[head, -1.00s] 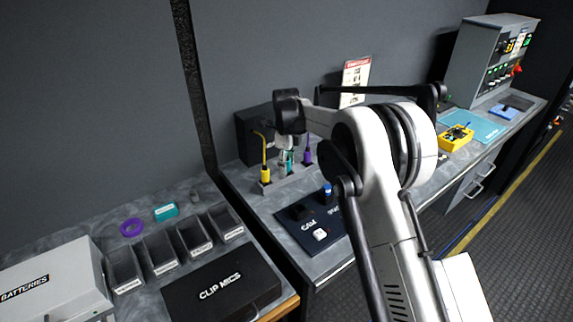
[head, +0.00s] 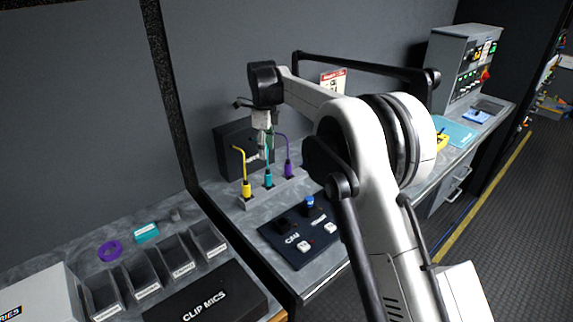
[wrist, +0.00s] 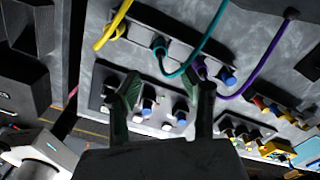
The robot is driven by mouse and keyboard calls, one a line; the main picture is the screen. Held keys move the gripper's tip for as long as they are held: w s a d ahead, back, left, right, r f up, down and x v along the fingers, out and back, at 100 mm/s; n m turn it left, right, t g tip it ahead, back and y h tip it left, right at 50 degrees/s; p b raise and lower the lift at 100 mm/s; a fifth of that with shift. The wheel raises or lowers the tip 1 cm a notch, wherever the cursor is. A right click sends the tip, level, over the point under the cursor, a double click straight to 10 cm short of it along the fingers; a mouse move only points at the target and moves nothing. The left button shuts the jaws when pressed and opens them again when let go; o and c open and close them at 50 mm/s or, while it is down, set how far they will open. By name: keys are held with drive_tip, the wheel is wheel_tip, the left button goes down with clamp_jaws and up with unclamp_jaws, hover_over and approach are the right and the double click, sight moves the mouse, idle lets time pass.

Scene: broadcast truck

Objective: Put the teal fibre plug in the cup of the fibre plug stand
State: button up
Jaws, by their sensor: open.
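The teal fibre plug (head: 268,178) stands upright in the middle of the fibre plug stand (head: 287,188), seemingly seated in its cup, with its teal cable rising toward my gripper. In the wrist view the teal plug (wrist: 161,48) sits in the row of the stand (wrist: 138,38). A yellow plug (head: 246,188) is to its left and a purple plug (head: 289,169) to its right. My gripper (head: 262,146) is above the teal plug, apart from it. In the wrist view its fingers (wrist: 168,88) are spread with nothing held between them.
A dark control panel (head: 298,232) with knobs lies in front of the stand. A dark box (head: 232,150) stands behind it. The left bench holds several small bins (head: 175,258), a purple tape roll (head: 110,250) and a teal box (head: 146,232). Cables arch near my gripper.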

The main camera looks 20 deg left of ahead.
drive_tip(key=shift+r, duration=0.1)
drive_tip(key=shift+d+r, duration=0.2)
drive_tip(key=shift+d, duration=0.05)
drive_tip(key=s+d+r+n+t+y, duration=0.1)
drive_tip(key=s+d+r+n, duration=0.25)
drive_tip(key=d+r, duration=0.55)
drive_tip(key=s+d+r+n+t, duration=0.1)
drive_tip(key=s+d+r+n, duration=0.4)
drive_tip(key=d, duration=0.7)
drive_tip(key=s+d+r+n+t, duration=0.2)
drive_tip(key=s+d+r+n, duration=0.1)
drive_tip(key=s+d, duration=0.9)
drive_tip(key=s+d+f+n+t, duration=0.1)
drive_tip(key=s+d+f+n, duration=0.2)
drive_tip(key=s, duration=0.6)
drive_tip(key=s+d+f+n+t+h, duration=0.1)
drive_tip(key=s+d+f+n, duration=0.3)
drive_tip(key=s+d, duration=0.6)
wheel_tip(320, 180, down, 3)
drive_tip(key=shift+d+r+t, duration=0.1)
drive_tip(key=shift+d+t, duration=0.2)
drive_tip(key=shift+t, duration=0.3)
